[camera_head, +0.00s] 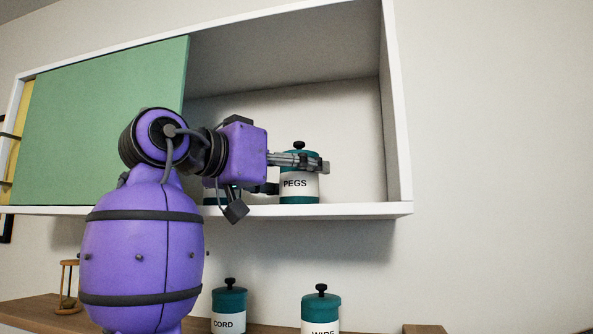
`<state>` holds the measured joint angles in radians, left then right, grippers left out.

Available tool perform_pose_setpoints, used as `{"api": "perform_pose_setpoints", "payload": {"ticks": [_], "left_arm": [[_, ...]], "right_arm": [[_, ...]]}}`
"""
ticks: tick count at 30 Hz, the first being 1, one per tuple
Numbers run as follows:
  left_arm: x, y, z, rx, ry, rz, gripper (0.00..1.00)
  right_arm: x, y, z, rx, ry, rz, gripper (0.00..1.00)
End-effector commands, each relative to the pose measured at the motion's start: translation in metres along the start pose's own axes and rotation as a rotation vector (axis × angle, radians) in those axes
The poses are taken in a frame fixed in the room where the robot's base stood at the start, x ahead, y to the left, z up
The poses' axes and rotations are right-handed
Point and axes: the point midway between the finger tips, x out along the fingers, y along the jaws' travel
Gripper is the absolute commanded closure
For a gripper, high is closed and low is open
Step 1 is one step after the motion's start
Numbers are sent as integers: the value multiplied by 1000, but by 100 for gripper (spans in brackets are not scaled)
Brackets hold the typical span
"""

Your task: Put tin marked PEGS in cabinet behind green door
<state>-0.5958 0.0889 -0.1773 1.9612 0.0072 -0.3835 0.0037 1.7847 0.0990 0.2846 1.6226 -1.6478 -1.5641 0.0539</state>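The teal tin marked PEGS (299,190), with a black knob on its lid, is upright in the open right part of the white wall cabinet (300,211). Its base appears to be at the cabinet floor. The green door (105,120) stands to the left of this opening.
Below, tins marked CORD (229,306) and WIRE (321,309) stand on a wooden surface (265,328), with an hourglass (68,286) at left. The cabinet's right wall (397,105) bounds the opening.

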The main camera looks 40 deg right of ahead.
Motion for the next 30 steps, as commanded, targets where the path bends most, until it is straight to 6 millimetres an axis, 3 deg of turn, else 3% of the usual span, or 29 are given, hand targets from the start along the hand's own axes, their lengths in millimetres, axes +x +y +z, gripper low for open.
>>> {"api": "perform_pose_setpoints", "payload": {"ticks": [8,11,21,30], "left_arm": [[0,-1,2,3,-4,-1,32],[1,-1,6,3,-9,-1,32],[6,-2,9,-5,-7,-7,32],[8,-4,5,-5,5,-11,32]], "right_arm": [[-3,0,-3,0,1,-1,31],[-16,-2,-2,-2,0,-2,31],[-87,-2,-1,-2,0,-3,31],[-119,0,-3,2,0,0,31]]}}
